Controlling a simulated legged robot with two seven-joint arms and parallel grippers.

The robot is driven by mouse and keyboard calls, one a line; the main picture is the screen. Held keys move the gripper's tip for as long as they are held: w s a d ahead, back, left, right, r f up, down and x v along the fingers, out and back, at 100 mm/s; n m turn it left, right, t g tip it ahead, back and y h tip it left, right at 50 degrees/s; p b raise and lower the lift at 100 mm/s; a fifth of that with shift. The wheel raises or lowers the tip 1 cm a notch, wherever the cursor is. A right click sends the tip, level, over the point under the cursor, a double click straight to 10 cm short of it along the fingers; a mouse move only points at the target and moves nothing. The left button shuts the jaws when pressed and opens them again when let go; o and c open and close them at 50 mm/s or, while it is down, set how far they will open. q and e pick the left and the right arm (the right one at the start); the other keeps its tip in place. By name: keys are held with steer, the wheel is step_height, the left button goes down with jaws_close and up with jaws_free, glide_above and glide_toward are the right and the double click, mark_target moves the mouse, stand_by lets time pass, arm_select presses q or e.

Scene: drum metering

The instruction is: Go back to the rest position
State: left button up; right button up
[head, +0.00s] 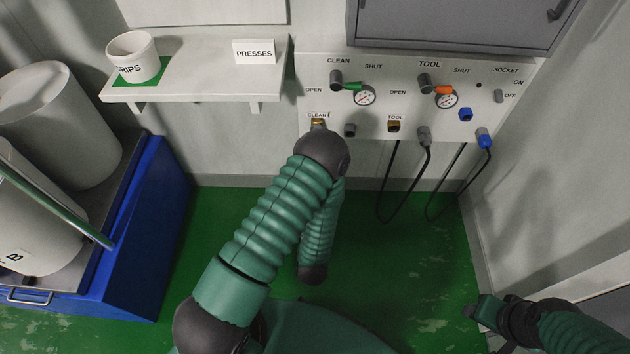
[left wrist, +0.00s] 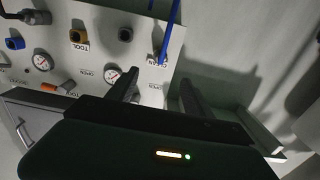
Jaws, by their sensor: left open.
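My left gripper (left wrist: 160,92) shows in the left wrist view as two dark fingers set apart, with nothing seen between them. It faces the wall panel, which appears upside down there. In the head view my left arm reaches up toward the panel (head: 420,72) and folds back; its gripper is hidden. My right gripper (head: 481,308) is at the lower right, above the green floor, too small to read its fingers. The CLEAN outlet (head: 318,123) is just above my left arm. A thin blue line (left wrist: 171,30) runs beside that outlet in the left wrist view.
A shelf (head: 205,87) holds a white GRIPS cup (head: 132,57). A blue bench (head: 150,240) with pale drums (head: 62,122) stands left. Black cables (head: 385,190) hang below the panel. A grey cabinet (head: 455,25) is above it. Green floor (head: 400,255) lies open at centre right.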

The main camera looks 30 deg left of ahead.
stand_by(0.5)
arm_select(q)
steer(key=w+d+r+m+g+h, duration=0.1)
steer(key=w+d+m+g+h, duration=0.1)
steer(key=w+d+g+h, duration=0.35)
steer(key=s+d+r+m+g+h, duration=0.2)
steer(key=s+r+g, duration=0.1)
steer(key=s, duration=0.6)
steer(key=s+d+r+m+g+h, duration=0.2)
steer(key=s+r+g, duration=0.15)
steer(key=s, duration=0.55)
step_height(320, 180, up, 30)
steer(key=p, duration=3)
steer(key=shift+f+g, duration=0.2)
steer(key=shift+g, duration=0.1)
arm_select(e)
steer(key=w+v, duration=0.3)
steer(key=v, duration=1.1)
steer(key=w+r+v, duration=0.1)
steer(key=w+v, duration=0.2)
steer(key=v, duration=1.2)
steer(key=shift+w+r, duration=0.25)
steer(key=shift+r, duration=0.3)
steer(key=shift+c, duration=0.3)
